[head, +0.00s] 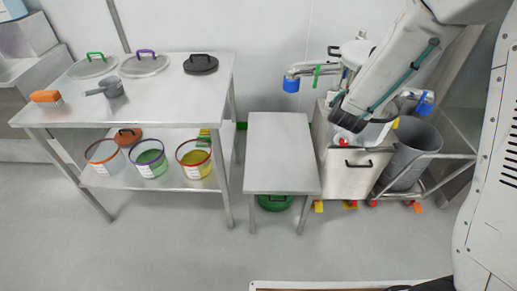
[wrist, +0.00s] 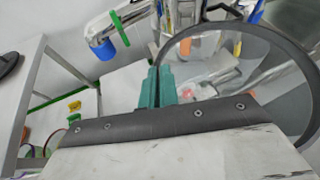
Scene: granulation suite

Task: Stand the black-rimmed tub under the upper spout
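The black-rimmed tub (wrist: 268,38) is clear-walled and fills the right of the wrist view. My gripper (wrist: 157,82) has its two teal fingers closed together on the left side of its dark rim. In the head view my arm hides most of the gripper and tub. One spout (head: 291,85) has a blue end and a green lever, left of my arm; it also shows in the wrist view (wrist: 104,48), left of the fingers. Another blue-ended spout (head: 425,103) shows right of my arm. I cannot tell which is higher.
A small steel table (head: 283,150) stands empty left of a white cabinet (head: 345,180) and grey bin (head: 405,160). A larger table (head: 150,105) at left holds lids and a scoop, with several colour-rimmed tubs below. The floor in front is clear.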

